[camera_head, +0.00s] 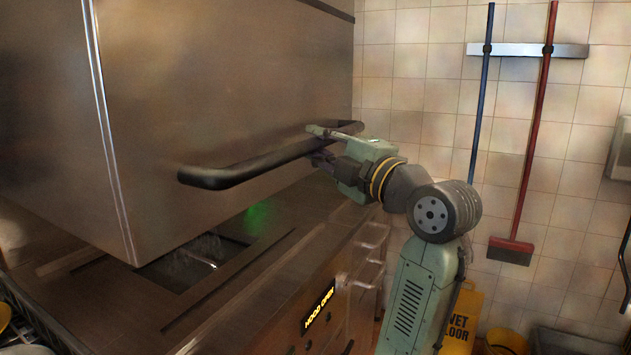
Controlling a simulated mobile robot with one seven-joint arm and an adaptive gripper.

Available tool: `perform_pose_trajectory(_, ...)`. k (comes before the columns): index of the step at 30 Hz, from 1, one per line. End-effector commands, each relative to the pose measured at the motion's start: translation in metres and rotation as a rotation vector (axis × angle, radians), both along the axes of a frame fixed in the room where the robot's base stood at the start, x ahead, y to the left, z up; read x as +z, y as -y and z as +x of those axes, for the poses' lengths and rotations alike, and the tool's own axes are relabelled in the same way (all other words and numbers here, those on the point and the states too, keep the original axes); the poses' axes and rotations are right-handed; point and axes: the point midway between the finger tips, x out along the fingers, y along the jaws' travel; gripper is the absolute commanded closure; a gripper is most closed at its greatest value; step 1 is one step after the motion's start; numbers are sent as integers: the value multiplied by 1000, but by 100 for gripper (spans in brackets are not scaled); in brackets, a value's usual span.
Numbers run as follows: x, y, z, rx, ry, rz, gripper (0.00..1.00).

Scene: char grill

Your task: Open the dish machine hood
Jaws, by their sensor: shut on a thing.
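The dish machine hood (215,85) is a large brown metal box on the left. Its lower edge stands above the counter, with a gap under it. A black bar handle (235,172) runs across the hood's front. My gripper (322,143) is shut on the handle near its right end, coming from the right. The fingertips are partly hidden by the bar and the gripper body. A lit panel (318,306) on the machine's front reads "HOOD OPEN".
The machine's counter (270,262) has a dark opening with a green glow beside it. A blue-handled pole and a red broom (530,170) hang on the tiled wall. A yellow wet-floor sign (461,322) and a yellow bucket (507,342) stand at lower right.

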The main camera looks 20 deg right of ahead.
Motion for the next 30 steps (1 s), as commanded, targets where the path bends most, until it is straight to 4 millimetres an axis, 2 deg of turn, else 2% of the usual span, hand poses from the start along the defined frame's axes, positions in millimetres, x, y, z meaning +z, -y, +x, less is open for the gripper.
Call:
perform_pose_trajectory(1,25,0,-1,0,5,-4,100)
perform_pose_trajectory(3,43,0,0,-1,4,-3,100)
perform_pose_trajectory(9,84,0,0,-1,4,-2,100)
perform_pose_trajectory(12,96,0,0,-1,2,-1,100)
perform_pose_trajectory(18,108,0,0,-1,2,1,100)
perform_pose_trajectory(29,108,1,0,-1,2,1,100)
perform_pose_trajectory(30,108,1,0,-1,2,1,81)
